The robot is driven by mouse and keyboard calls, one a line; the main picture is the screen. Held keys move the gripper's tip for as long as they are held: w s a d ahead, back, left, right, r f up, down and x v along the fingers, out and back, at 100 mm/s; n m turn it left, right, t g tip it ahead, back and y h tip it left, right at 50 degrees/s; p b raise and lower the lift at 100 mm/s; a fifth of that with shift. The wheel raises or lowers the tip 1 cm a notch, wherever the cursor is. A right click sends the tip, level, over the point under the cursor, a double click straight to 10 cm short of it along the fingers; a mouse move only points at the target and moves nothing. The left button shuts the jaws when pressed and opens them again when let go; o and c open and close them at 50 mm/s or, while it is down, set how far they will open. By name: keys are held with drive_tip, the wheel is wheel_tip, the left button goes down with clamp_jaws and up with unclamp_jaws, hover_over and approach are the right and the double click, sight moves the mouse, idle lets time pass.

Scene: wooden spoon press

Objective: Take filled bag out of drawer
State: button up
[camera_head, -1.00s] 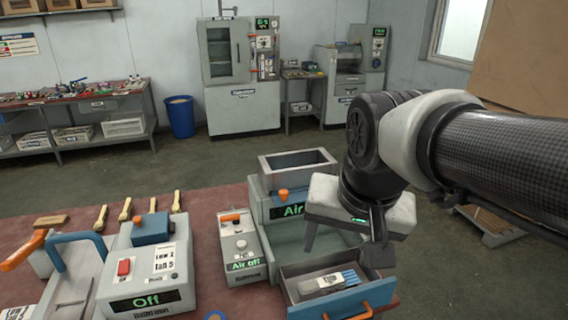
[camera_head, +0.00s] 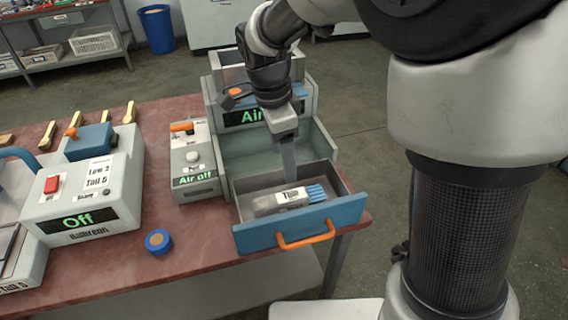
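The filled bag (camera_head: 288,198) lies flat in the open drawer (camera_head: 262,239), which has a blue front and an orange handle. The bag is clear and grey with a white label and blue stripes at its right end. My gripper (camera_head: 290,176) points down over the back part of the drawer, just behind the bag's label. It shows edge-on, so the gap between its fingers is hidden. I cannot tell whether it touches the bag.
The machine (camera_head: 235,150) with an "Air" display stands behind the drawer. An "Air off" control box (camera_head: 192,170) is to the left, and a grey "Off" machine (camera_head: 98,195) further left. A blue roll (camera_head: 157,241) lies on the red table (camera_head: 180,262).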

drive_tip(key=b, duration=0.2)
hover_over(289, 196)
drive_tip(key=f, duration=0.9)
drive_tip(key=shift+s+a, duration=0.2)
drive_tip(key=shift+a, duration=0.05)
drive_tip(key=shift+w+d+f+b, duration=0.1)
drive_tip(key=shift+w+f+b, duration=0.1)
drive_tip(key=shift+f, duration=1.2)
drive_tip(key=shift+w+d+f+b, duration=0.1)
drive_tip(key=shift+f+b, duration=0.05)
drive_tip(key=shift+f, duration=1.2)
drive_tip(key=shift+c, duration=0.3)
drive_tip(key=c, duration=1.1)
